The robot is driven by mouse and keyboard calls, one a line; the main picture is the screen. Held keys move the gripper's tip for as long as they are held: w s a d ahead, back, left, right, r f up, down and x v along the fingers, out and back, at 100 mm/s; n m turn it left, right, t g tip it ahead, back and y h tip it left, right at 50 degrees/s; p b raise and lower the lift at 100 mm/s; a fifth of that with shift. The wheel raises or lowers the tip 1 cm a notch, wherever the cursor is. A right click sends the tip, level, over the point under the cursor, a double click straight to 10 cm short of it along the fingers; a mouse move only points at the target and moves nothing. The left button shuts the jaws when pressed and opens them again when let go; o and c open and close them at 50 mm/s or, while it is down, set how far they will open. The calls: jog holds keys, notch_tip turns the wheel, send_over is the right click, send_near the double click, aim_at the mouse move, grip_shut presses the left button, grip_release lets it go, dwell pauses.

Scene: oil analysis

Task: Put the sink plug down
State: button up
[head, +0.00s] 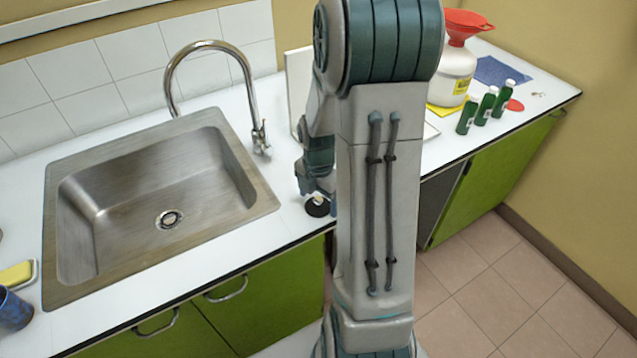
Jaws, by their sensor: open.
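The sink plug (317,208) is a small round black disc with a lighter top. It sits at counter level to the right of the sink, close to the counter's front edge. My gripper (317,196) is just above it, pointing down, and its jaws are open. My arm hides part of the gripper, and I cannot tell whether the fingers still touch the plug. The steel sink (130,205) is empty, and its drain (169,219) is uncovered.
A curved tap (252,100) stands behind the sink. A white canister (452,76) with a red funnel (464,24) and several green bottles (486,105) stand at right. A yellow sponge (17,275) and blue mug (13,310) are at left. My arm hides the counter's middle.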

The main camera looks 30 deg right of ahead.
aim_at(319, 198)
notch_tip(319, 198, up, 11)
jog(key=s+a+r+m+t, duration=0.1)
jog(key=s+a+r+m, duration=0.2)
jog(key=s+a+m, duration=0.3)
jog(key=s+a+r+m+t, duration=0.2)
jog(key=s+a+m, duration=0.4)
jog(key=m, duration=1)
jog(key=shift+v, duration=1)
